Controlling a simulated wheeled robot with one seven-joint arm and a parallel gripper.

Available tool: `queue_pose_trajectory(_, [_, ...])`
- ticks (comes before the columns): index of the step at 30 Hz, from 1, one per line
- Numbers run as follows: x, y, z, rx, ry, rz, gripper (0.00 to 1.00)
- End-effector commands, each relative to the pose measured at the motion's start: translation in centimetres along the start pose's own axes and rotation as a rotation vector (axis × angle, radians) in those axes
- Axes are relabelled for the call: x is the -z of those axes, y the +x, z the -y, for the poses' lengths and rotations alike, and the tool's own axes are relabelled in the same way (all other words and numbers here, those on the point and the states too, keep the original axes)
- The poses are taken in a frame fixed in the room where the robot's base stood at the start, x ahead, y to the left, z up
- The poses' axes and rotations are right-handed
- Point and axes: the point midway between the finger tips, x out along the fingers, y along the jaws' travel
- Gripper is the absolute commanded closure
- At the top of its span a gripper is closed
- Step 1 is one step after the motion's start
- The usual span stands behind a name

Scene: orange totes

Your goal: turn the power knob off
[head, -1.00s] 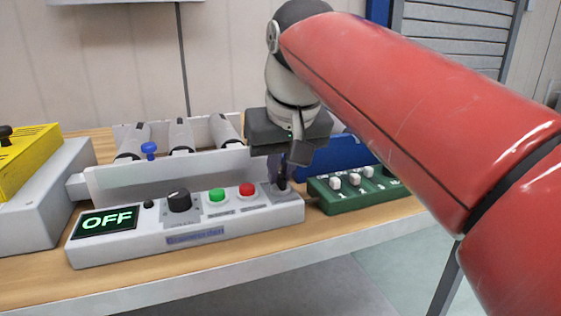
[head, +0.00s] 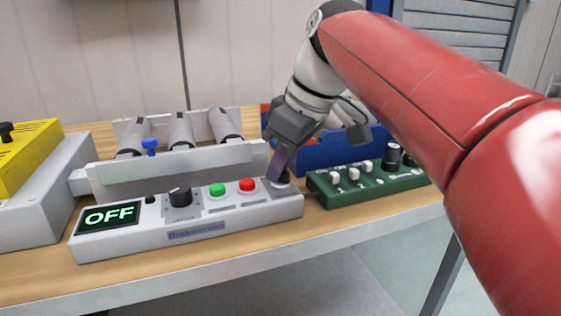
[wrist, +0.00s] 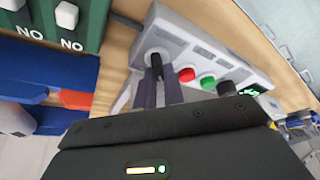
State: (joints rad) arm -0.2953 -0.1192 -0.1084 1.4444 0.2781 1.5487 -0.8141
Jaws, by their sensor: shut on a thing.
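A white control box (head: 240,213) stands at the front of the table. Its display (head: 110,216) reads OFF in green. At the box's right end is a dark knob (head: 284,178), partly hidden by my gripper (head: 277,172). In the wrist view, my gripper (wrist: 157,74) has its two dark fingers on either side of the knob (wrist: 157,56), shut on it. A second black knob (head: 180,195) sits between the display and the green button.
A green button (head: 217,190) and a red button (head: 246,185) lie left of the gripped knob. A green box with white switches (head: 368,184) stands close on the right, a blue bin (head: 330,150) behind. A yellow box (head: 25,150) is at far left.

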Motion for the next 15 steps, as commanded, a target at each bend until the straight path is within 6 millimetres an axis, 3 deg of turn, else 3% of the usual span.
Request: queue_pose_trajectory(15, [0.01,-0.04,-0.01,0.018,-0.047,-0.001,1.0])
